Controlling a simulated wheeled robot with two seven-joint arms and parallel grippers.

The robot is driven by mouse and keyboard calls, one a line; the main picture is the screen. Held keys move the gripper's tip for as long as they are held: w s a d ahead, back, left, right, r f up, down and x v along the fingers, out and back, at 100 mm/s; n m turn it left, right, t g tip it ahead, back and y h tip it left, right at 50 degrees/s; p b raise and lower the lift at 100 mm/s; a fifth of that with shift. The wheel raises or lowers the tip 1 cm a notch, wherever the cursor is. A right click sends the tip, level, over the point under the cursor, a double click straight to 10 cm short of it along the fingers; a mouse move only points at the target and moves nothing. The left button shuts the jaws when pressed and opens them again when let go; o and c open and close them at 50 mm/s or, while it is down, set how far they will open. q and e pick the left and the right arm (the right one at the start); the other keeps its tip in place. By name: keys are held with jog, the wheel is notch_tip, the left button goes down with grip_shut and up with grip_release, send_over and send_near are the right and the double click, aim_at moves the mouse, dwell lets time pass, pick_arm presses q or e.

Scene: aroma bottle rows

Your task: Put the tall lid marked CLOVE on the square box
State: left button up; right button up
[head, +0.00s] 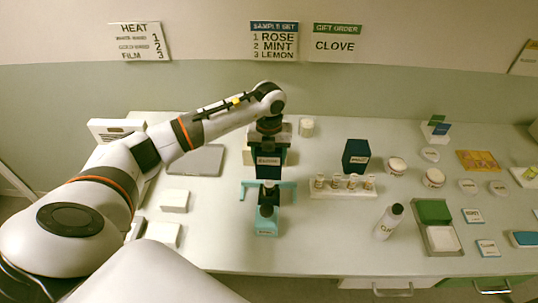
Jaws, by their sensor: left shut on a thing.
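My left gripper (268,150) points down and is shut on a dark blue block-shaped thing (268,161) with a pale label, likely the tall lid. The label is too small to read. The thing is right above or behind a teal stand (267,222) with side arms; I cannot tell if they touch. Another dark blue box-shaped thing (356,154) with a small pale label stands to the right, behind a row of small bottles. I cannot tell for sure which thing is the square box. My right gripper is not in view.
A white rack (343,194) holds several small bottles. White boxes (174,201) and a grey flat panel (194,160) lie left. A wall card (337,43) reads "GIFT ORDER CLOVE".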

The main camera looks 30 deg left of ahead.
pick_arm(q)
jog(key=b, duration=0.3)
send_over(269, 184)
jog(key=w, duration=0.1)
jog(key=shift+a+f, duration=0.2)
jog(key=shift+f, duration=0.85)
jog(key=shift+a+f, duration=0.15)
jog(key=shift+f, duration=0.85)
jog(key=shift+f+b, duration=2.7)
jog(key=shift+f, duration=0.8)
jog(key=shift+f+b, duration=0.45)
jog(key=shift+f+b, duration=0.65)
jog(key=shift+f, duration=0.2)
jog(key=o, duration=1.1)
jog(key=shift+c, duration=0.2)
jog(key=shift+r+p, duration=3.1)
jog(key=shift+r, duration=1.45)
